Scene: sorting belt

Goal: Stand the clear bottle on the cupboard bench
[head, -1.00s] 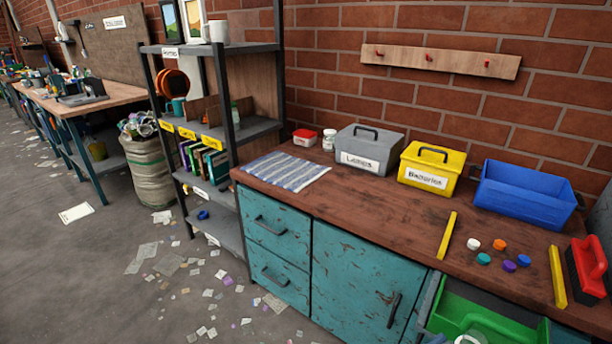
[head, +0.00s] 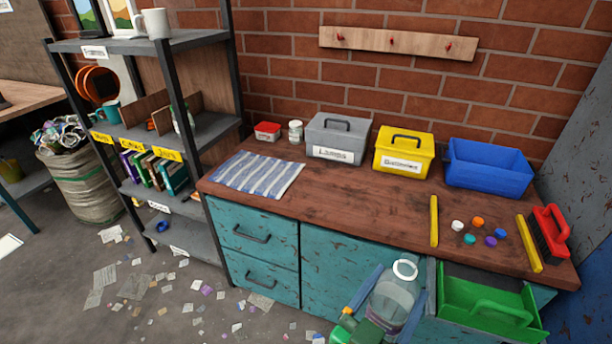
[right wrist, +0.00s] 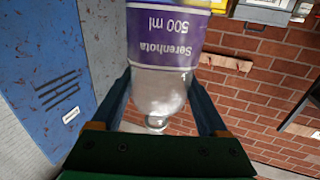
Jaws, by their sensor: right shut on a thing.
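The clear bottle (head: 396,296) is held upright by my right gripper (head: 388,300) in front of the bench's lower doors, in the head view. In the right wrist view the bottle (right wrist: 160,88) has a purple and white label and sits between the two blue fingers, which are shut on it. The cupboard bench (head: 350,200) has a worn red-brown top and teal drawers and doors. The bottle is in front of the bench, apart from its top. My left gripper is not in view.
On the bench stand a striped cloth (head: 258,174), a grey Lamps box (head: 337,140), a yellow Batteries box (head: 403,152), a blue bin (head: 488,168), several caps, yellow strips and a red brush (head: 550,232). A green open tray (head: 490,305) is at the front right. The middle of the top is clear.

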